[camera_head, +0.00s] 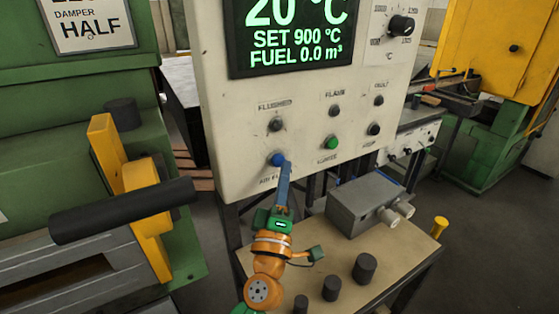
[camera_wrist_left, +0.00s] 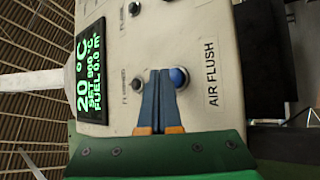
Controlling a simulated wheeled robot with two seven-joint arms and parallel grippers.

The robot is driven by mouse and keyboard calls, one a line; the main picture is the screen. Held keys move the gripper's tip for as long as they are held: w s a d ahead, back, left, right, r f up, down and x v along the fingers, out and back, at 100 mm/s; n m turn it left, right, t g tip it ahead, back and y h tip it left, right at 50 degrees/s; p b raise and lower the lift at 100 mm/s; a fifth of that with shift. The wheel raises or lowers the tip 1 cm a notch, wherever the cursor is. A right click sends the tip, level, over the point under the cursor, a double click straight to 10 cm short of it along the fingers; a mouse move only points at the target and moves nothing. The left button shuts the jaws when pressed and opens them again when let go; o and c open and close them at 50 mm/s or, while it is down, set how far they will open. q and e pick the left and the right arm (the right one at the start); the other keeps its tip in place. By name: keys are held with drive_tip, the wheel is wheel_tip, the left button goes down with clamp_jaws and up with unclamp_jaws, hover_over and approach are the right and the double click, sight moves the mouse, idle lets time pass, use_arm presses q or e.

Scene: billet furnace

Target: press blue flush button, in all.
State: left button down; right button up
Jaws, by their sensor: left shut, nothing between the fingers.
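The blue flush button (camera_head: 277,159) sits at the lower left of the cream control panel (camera_head: 238,108), its label partly covered in the head view. In the left wrist view the blue button (camera_wrist_left: 179,77) shows beside the label "AIR FLUSH" (camera_wrist_left: 212,75). My left gripper (camera_head: 286,165) is shut and empty, its blue fingers pointing up at the panel. The fingertips (camera_wrist_left: 160,74) overlap the button's edge in the wrist view; I cannot tell whether they touch it. My right gripper is not in view.
A green button (camera_head: 331,142) and several dark knobs share the panel, below the display (camera_head: 290,35) reading 20 °C. A grey box (camera_head: 368,204) and dark cylinders stand on the bench (camera_head: 313,236). A green furnace with a black handle (camera_head: 125,210) is at left.

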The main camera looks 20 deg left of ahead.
use_arm(q)
drive_tip(key=shift+d, duration=0.15)
drive_tip(key=s+d, duration=0.1)
drive_tip(key=d, duration=0.1)
drive_tip(key=s+d, duration=0.1)
drive_tip(key=s, duration=0.1)
drive_tip(key=shift+d, duration=0.4)
idle(0.6)
